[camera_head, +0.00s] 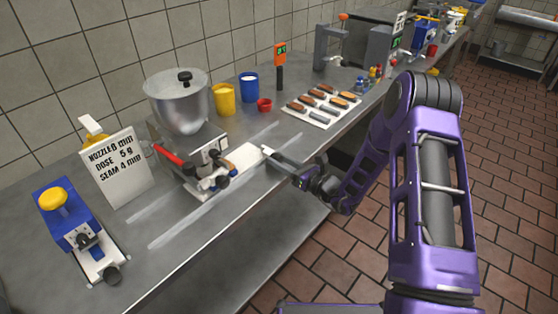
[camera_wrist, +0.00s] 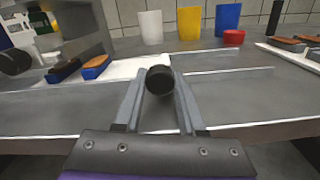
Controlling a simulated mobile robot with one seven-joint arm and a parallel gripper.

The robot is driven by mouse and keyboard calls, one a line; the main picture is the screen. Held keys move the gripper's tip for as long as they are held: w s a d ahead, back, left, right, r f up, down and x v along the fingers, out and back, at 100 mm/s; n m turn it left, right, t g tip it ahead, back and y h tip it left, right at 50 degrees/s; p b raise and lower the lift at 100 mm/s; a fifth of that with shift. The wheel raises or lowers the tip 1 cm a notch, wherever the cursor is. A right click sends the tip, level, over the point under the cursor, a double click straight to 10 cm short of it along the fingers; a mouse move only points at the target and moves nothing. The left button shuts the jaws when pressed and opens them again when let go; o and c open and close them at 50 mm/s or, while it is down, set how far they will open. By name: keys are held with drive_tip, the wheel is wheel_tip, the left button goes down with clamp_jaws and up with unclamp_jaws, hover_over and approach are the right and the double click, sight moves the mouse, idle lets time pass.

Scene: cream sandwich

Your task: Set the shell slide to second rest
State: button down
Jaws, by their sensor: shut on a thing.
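The shell slide (camera_head: 243,157) is a white plate running out from the right side of the filling machine (camera_head: 178,105), which has a steel hopper on top. In the wrist view the slide (camera_wrist: 118,70) lies behind a round black knob (camera_wrist: 160,80). My gripper (camera_head: 266,152) is at the slide's right end. In the wrist view my gripper (camera_wrist: 158,74) has its two fingers closed on the sides of the knob. Two small blue-sided pieces, one orange-topped (camera_wrist: 96,66), sit at the machine's base. Any rest marks on the slide are too small to make out.
A sign (camera_head: 116,166) and a blue device (camera_head: 75,225) stand left of the machine. Yellow (camera_head: 223,99), blue (camera_head: 249,86) and red (camera_head: 264,105) cups stand behind. A tray of shells (camera_head: 320,121) lies to the right. The front counter strip is clear.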

sight(264, 180)
drive_tip(key=s+a, duration=0.4)
drive_tip(key=s, duration=0.1)
drive_tip(key=shift+s+a, duration=0.15)
drive_tip(key=shift+s, duration=0.15)
drive_tip(key=c, duration=0.5)
unclamp_jaws()
drive_tip(key=v, duration=1.7)
drive_tip(key=shift+s, duration=0.1)
